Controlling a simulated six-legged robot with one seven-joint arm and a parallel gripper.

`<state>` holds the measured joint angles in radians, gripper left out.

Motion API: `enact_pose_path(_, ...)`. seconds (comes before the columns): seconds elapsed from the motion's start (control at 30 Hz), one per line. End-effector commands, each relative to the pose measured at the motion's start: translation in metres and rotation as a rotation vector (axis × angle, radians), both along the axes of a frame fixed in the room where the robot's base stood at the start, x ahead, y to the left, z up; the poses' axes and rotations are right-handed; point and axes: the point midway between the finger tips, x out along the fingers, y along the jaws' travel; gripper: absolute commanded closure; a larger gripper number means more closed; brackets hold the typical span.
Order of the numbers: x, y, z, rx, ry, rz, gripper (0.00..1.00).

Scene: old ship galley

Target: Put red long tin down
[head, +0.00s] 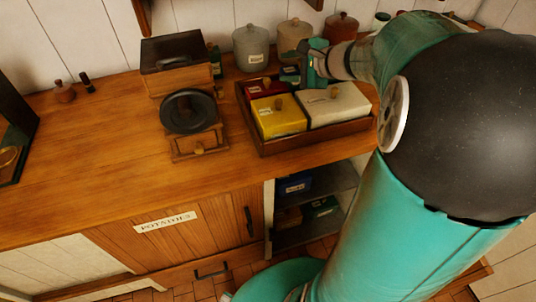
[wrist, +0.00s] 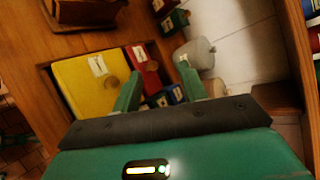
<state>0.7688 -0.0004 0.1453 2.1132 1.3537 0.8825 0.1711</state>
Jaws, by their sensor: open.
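The red long tin (head: 261,88) lies in a wooden tray (head: 300,144) on the counter, behind a yellow tin (head: 272,122). It also shows in the wrist view (wrist: 141,57), beside the yellow tin (wrist: 80,88), with its pale label and round knob upward. My gripper (head: 308,66) is over the back part of the tray. In the wrist view my gripper (wrist: 158,82) has its two fingers spread with nothing held between them. The red tin is just beyond the fingers; the front finger hides part of the tray contents.
A cream tin (head: 340,104) fills the tray's right side; small dark tins (wrist: 176,94) sit at its back. Lidded canisters (head: 251,48) line the wall. The counter's left (head: 90,150) is clear.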

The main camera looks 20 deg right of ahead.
Motion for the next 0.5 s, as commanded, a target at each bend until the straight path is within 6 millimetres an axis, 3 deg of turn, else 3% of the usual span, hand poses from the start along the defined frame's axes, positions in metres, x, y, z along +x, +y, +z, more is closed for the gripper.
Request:
enact_pose_path(0.03,-0.015,0.040,0.003,-0.110,0.022,0.117,0.58)
enact_pose_path(0.1,-0.039,0.081,0.001,-0.266,0.053,0.270,0.58)
enact_pose_path(0.2,-0.079,0.126,-0.004,-0.489,0.082,0.477,0.58)
enact_pose_path(0.33,-0.134,0.161,-0.011,-0.787,0.096,0.727,0.58)
enact_pose_path(0.5,-0.194,0.173,-0.017,-1.164,0.080,0.993,0.58)
